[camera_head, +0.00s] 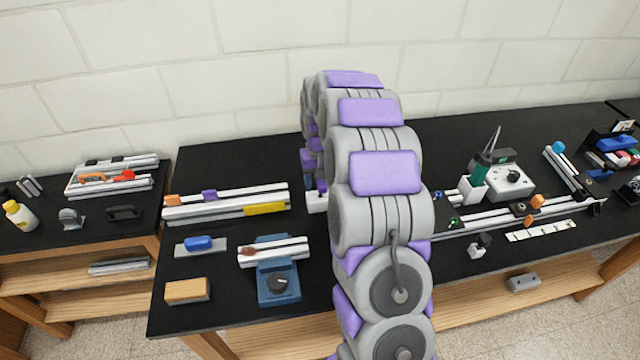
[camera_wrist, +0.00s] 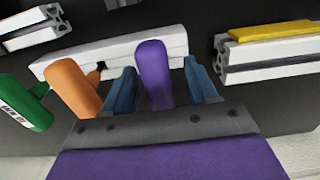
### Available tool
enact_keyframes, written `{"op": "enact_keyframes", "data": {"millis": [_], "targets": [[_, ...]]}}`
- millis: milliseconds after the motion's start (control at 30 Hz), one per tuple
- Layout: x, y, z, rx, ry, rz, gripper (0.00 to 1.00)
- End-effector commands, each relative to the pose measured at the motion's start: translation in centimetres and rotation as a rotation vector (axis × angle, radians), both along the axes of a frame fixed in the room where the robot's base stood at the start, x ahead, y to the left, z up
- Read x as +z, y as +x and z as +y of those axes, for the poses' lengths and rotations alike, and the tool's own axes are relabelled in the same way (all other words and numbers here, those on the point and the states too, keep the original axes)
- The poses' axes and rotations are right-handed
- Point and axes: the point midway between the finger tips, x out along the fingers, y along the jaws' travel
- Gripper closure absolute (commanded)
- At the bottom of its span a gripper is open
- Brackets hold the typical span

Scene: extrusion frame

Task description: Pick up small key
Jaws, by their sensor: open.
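A white rack (camera_wrist: 75,72) in the wrist view holds tools with coloured handles, which look like keys. My gripper (camera_wrist: 158,70) is open, with one blue finger on each side of the purple handle; contact cannot be told. The lower end of the handle is hidden. In the head view my arm hides the gripper.
White extrusions with a yellow piece (camera_wrist: 278,30) lie right of the rack in the wrist view. In the head view, the black table (camera_head: 215,340) carries a blue fixture (camera_head: 278,290), an orange block (camera_head: 187,291) and a soldering station (camera_head: 509,181) at right.

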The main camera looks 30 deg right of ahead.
Motion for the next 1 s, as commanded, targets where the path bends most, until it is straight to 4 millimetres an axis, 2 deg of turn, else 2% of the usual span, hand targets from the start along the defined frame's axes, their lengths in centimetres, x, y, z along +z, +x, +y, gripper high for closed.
{"op": "enact_keyframes", "data": {"millis": [33, 100, 333, 900, 1000], "targets": [[-1.02, -0.12, -0.03, 0.0, 0.001, 0.004, 0.43], [-1.65, -0.17, -0.05, 0.0, 0.001, 0.005, 0.43], [-1.7, -0.13, -0.08, -0.001, 0.001, 0.002, 0.43], [-1.68, -0.08, -0.08, -0.001, 0.0, 0.001, 0.96], [-1.67, -0.08, -0.08, -0.001, 0.0, 0.001, 0.98]]}}
